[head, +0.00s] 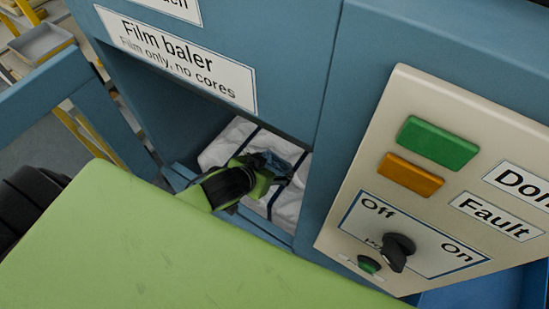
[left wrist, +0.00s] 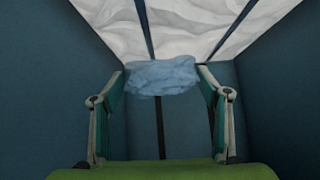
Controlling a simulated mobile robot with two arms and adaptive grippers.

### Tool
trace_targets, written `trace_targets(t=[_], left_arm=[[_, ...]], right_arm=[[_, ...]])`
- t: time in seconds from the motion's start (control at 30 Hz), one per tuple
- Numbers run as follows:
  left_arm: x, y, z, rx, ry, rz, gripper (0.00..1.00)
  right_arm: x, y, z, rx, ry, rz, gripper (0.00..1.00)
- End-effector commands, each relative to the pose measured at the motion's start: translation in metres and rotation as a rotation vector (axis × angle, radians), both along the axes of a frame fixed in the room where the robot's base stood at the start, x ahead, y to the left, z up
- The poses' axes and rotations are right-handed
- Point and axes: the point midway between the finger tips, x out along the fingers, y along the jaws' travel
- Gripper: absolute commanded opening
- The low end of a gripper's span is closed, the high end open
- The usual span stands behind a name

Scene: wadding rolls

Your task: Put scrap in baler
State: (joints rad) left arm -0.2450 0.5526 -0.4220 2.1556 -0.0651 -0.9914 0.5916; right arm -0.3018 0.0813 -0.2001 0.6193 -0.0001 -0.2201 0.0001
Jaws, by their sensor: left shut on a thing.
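The blue film baler (head: 320,60) has a sign reading "Film only, no cores". My left gripper (head: 268,170) reaches into its opening. It is shut on a crumpled light-blue piece of film scrap (left wrist: 162,76), which shows between its fingertips in the left wrist view. In the head view the scrap (head: 284,163) is partly hidden by the gripper. A white wrapped bale (head: 233,138) with dark straps lies inside the chamber; it also shows in the left wrist view (left wrist: 185,30). I cannot tell whether the scrap touches it. My right gripper is not in view.
A beige control panel (head: 420,190) on the right carries a green button (head: 438,142), an orange one (head: 411,174) and a black Off/On knob (head: 398,248). The chamber's blue side walls (left wrist: 275,90) stand close around the gripper. A grey tray (head: 40,42) is at the upper left.

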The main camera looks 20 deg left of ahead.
Motion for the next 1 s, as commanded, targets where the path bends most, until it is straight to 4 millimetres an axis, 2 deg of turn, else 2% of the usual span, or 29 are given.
trace_targets(t=[0.03,0.17,0.23,0.4,0.63,0.83,1.0], left_arm=[[0.014,0.007,-0.005,0.005,-0.003,0.001,0.45],[0.043,0.020,-0.020,0.003,-0.003,0.002,0.45],[0.051,0.024,-0.038,0.002,0.002,0.001,0.45],[0.071,0.032,-0.063,0.000,0.000,0.000,0.45],[0.082,0.037,-0.078,-0.001,0.000,-0.001,0.45],[0.082,0.036,-0.105,-0.002,0.000,-0.002,0.45],[0.082,0.036,-0.108,-0.001,-0.001,-0.003,0.45]], right_arm=[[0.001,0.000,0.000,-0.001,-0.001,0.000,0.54],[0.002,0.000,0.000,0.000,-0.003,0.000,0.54],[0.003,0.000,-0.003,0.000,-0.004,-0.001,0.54],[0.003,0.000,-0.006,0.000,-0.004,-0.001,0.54],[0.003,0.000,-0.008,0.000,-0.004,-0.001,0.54],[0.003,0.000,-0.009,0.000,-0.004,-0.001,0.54],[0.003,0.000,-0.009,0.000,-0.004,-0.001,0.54]])
